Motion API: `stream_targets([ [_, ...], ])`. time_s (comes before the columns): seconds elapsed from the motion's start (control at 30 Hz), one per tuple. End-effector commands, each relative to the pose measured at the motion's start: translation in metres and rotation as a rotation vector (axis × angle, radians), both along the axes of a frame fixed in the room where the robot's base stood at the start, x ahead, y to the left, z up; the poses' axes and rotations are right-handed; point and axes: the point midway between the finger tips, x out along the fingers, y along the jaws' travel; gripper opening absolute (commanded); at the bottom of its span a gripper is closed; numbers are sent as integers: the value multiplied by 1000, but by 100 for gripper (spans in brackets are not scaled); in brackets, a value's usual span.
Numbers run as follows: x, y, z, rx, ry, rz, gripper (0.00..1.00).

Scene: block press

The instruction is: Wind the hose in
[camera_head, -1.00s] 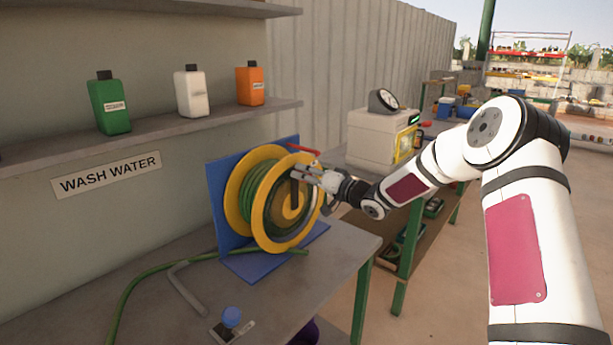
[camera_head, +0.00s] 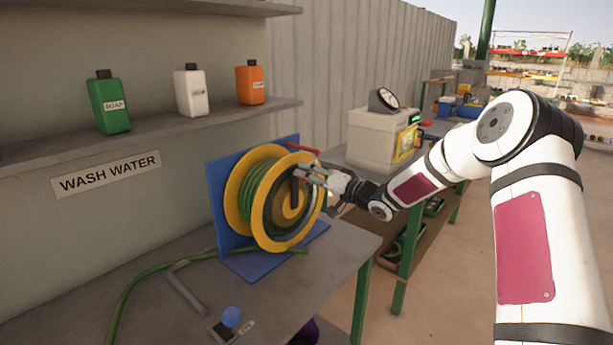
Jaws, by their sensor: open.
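A hose reel (camera_head: 236,196) with yellow flanges stands on a blue bracket (camera_head: 218,212) on the grey bench. Green hose (camera_head: 260,196) is wound between its flanges. A loose length of hose (camera_head: 140,277) runs from the reel's foot left over the bench and down out of view. A dark crank arm (camera_head: 294,188) lies on the reel's front face. My gripper (camera_head: 303,172) is open at the upper right of that face, close to the crank's upper end. I cannot tell whether it touches the crank, and its fingers partly hide the crank's end.
Bottles stand on the shelf (camera_head: 150,131) above. A cream machine (camera_head: 375,140) stands behind my arm.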

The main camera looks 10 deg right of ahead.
Motion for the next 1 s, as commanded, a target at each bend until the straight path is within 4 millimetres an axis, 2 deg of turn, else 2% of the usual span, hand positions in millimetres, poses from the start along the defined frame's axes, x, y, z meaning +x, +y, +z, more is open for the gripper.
stream_targets([
  [0.3, -53, -38, 1, -1, 2, -4, 51],
  [0.5, -76, -52, 2, 1, 0, -2, 51],
  [0.7, -84, -57, 2, 0, 0, 0, 51],
  [1.0, -84, -57, 2, 0, 0, 0, 51],
])
